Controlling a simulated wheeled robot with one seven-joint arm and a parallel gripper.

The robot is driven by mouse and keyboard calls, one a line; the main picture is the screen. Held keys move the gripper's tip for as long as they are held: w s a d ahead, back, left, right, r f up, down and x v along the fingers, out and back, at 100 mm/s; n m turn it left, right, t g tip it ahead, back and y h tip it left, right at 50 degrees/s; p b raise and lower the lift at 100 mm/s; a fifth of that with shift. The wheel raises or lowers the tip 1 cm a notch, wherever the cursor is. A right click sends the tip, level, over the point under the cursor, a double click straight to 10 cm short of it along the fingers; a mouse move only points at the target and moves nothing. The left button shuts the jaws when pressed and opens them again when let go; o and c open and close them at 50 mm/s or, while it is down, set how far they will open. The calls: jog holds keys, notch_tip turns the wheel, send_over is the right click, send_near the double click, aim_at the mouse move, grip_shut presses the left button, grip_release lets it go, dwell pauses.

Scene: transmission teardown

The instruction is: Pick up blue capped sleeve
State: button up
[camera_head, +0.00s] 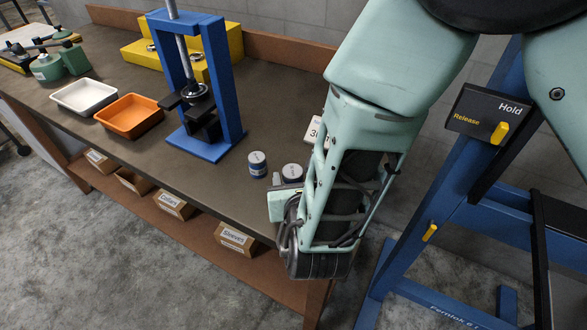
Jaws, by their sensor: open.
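A small blue capped sleeve (257,164) with a pale top stands upright on the workbench, to the right of the blue press. A similar grey capped piece (292,172) stands just right of it, partly covered by my arm. My mint-green arm reaches down from the upper right over the bench's right end. My gripper (281,192) is at its lower left end, below and to the right of the blue capped sleeve and apart from it. It is open, and I see nothing held in it. Its fingers are small and partly hidden.
The blue press (228,100) stands left of the sleeve. Orange (130,132) and white (85,106) trays lie farther left. A card with a digit (315,131) stands behind the grey piece. A blue frame with a Hold/Release panel (490,113) is at right. Labelled boxes sit on the lower shelf.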

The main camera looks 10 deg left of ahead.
jog(key=c, duration=1)
jog(key=shift+o, duration=0.2)
jog(key=shift+r, duration=0.1)
